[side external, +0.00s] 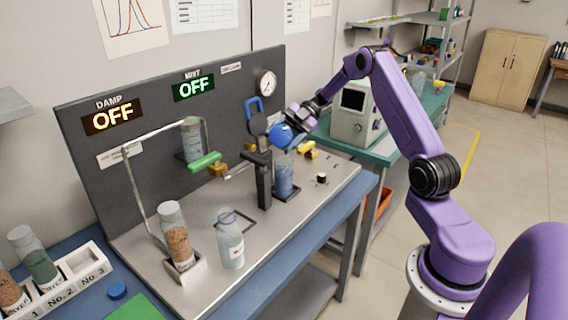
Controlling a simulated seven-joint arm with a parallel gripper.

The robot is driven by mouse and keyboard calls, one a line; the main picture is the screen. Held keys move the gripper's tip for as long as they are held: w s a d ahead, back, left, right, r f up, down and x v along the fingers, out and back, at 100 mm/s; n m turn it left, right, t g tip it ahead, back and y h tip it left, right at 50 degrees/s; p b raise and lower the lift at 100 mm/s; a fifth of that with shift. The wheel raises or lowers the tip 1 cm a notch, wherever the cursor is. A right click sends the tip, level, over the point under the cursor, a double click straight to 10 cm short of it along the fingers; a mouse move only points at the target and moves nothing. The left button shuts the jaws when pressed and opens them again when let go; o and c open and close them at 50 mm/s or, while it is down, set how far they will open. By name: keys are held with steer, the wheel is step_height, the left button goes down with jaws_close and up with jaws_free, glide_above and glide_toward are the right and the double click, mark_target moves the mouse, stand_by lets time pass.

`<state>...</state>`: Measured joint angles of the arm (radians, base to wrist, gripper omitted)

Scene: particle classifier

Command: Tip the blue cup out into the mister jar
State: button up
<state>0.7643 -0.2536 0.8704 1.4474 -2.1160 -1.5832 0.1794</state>
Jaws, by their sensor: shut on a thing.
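My gripper (297,122) is shut on the blue cup (280,134). The cup is held in the air, just above a clear jar (284,178) with bluish contents that stands in a dark square holder on the bench. This jar appears to be the mister jar, but I see no label on it that says so. The cup looks tilted, with its rounded blue side toward the camera. Its opening and contents are hidden, and I cannot tell whether anything is pouring out. The jar's mouth is partly hidden behind the cup and a dark post.
A dark post (264,183) stands left of the jar. A hanging jar (191,142) with a green handle (204,161), a brown-filled jar (175,235) and a clear bottle (230,243) are farther left. The MIST display (194,87) and DAMP display (113,117) read OFF.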

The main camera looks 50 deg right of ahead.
steer(key=shift+w+d+r+m+y, duration=0.1)
steer(key=shift+w+d+m+y, duration=0.05)
steer(key=shift+d+m+y, duration=0.3)
stand_by(0.7)
steer(key=shift+a+n, duration=0.15)
steer(key=shift+n, duration=0.1)
stand_by(0.4)
steer(key=h, duration=0.1)
steer(key=s+a+n+h, duration=0.1)
steer(key=h, duration=0.1)
steer(key=shift+a+f+t, duration=0.25)
steer(key=shift+f+t, duration=0.05)
steer(key=shift+a+f+n+h, duration=0.1)
steer(key=shift+f+n+h, duration=0.15)
steer(key=shift+n, duration=0.05)
steer(key=shift+s, duration=0.1)
